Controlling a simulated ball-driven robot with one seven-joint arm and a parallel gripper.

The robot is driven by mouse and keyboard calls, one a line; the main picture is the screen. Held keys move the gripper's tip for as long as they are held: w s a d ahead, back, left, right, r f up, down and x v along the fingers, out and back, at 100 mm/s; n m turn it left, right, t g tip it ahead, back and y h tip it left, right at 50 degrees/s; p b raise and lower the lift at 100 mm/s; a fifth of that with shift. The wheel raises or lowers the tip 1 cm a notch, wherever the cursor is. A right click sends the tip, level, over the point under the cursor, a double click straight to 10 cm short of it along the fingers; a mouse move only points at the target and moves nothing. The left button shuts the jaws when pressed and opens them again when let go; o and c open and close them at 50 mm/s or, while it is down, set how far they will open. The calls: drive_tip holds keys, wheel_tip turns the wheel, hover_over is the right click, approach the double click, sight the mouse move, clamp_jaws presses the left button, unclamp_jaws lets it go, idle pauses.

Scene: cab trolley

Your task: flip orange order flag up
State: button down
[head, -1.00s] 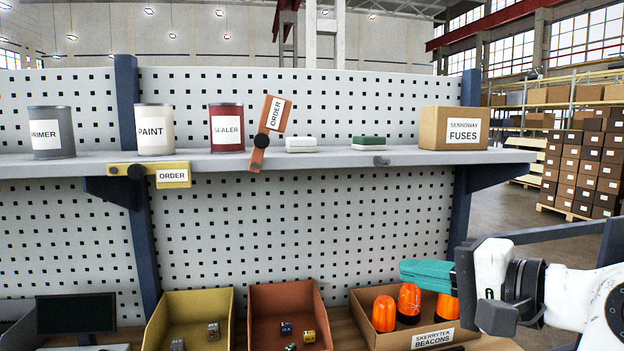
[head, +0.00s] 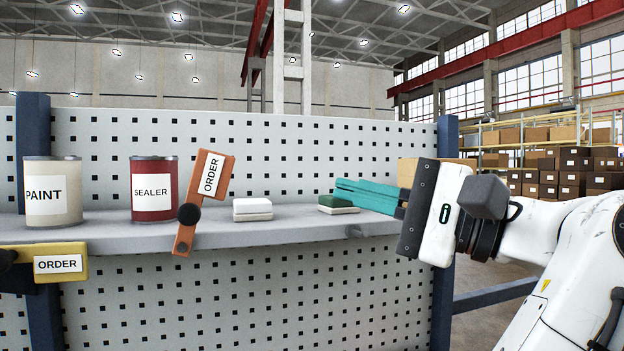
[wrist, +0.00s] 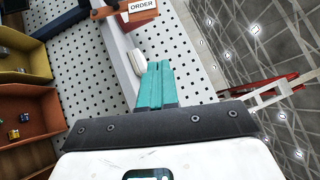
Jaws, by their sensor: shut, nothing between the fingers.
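The orange order flag (head: 211,178) stands raised above the shelf edge, leaning a little to the right on its black pivot knob (head: 189,214). Its label reads ORDER. In the wrist view the flag (wrist: 128,12) shows at the top, partly cut off. My gripper (head: 338,192) has teal fingers pressed together with nothing between them. It is at shelf height, right of the flag and clear of it, pointing left. In the wrist view the shut fingertips (wrist: 159,66) point toward the shelf and the flag side.
A yellow order flag (head: 58,263) lies level at the lower left. A paint can (head: 66,205), a sealer can (head: 150,198), a white block (head: 252,213) and a green-and-white block (head: 337,207) stand on the shelf (head: 290,226). The green block is close to my fingertips.

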drive_tip(key=s+a+p+x, duration=0.1)
drive_tip(key=p+x, duration=0.3)
drive_tip(key=x, duration=0.8)
drive_tip(key=shift+s+a+r, duration=0.2)
drive_tip(key=shift+s, duration=0.55)
drive_tip(key=shift+s+a+r+p, duration=0.25)
drive_tip(key=shift+a+r, duration=0.35)
drive_tip(key=shift+a, duration=0.15)
drive_tip(key=shift+s+a+r+p, duration=0.15)
drive_tip(key=shift+s+a+r, duration=0.1)
drive_tip(key=shift+a+r, duration=0.4)
drive_tip(key=shift+a, duration=0.1)
drive_tip(key=shift+w, duration=0.1)
